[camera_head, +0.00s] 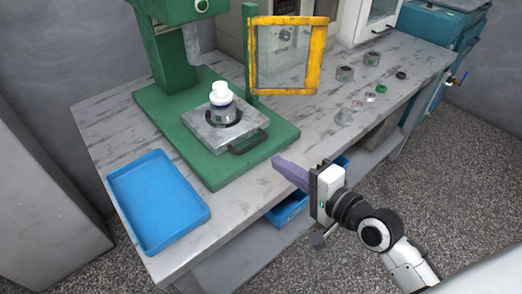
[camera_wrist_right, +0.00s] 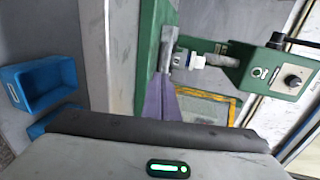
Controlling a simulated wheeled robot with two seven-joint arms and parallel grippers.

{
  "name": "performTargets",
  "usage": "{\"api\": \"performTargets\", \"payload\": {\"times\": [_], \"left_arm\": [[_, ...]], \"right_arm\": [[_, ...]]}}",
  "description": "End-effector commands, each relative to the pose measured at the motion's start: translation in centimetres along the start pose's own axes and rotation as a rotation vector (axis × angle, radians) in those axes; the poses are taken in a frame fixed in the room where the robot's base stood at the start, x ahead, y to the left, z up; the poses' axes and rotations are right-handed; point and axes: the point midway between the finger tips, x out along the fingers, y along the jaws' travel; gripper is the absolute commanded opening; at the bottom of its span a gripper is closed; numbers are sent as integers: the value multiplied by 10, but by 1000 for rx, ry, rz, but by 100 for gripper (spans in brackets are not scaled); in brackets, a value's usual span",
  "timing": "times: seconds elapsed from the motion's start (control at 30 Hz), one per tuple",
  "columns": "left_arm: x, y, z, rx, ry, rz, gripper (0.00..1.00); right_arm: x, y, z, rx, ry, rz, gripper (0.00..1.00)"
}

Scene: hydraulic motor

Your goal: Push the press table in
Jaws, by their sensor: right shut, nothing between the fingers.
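The press table (camera_head: 205,138) is a grey square metal plate with a dark handle (camera_head: 248,141) on its front right side. It lies on the green press base (camera_head: 215,170), forward of the press column. My right gripper (camera_head: 279,162) has purple fingers that are shut and empty. It is in front and to the right of the handle, apart from it in the head view. Its fingers also show in the right wrist view (camera_wrist_right: 165,97). My left gripper is not in view.
An empty blue tray (camera_head: 157,200) lies on the workbench at the left. A yellow-framed guard (camera_head: 289,55) stands to the right of the press. Several small ring-like parts (camera_head: 345,73) lie at the back right. Blue bins (camera_head: 287,210) sit below the bench's front edge.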

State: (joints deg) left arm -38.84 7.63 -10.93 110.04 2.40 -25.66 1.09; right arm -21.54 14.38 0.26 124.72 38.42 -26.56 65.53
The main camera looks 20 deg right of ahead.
Motion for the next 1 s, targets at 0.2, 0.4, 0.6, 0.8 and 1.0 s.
{"api": "performTargets", "payload": {"times": [0.2,0.4,0.6,0.8,1.0], "left_arm": [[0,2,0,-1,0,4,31],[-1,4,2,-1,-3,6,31],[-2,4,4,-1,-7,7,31],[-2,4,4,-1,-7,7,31],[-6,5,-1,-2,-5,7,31]], "right_arm": [[46,-1,0,-1,0,-1,0],[72,0,0,-3,1,1,0],[81,1,0,-2,0,2,0],[81,1,0,-2,0,3,0],[85,-2,-9,2,19,2,0]]}}
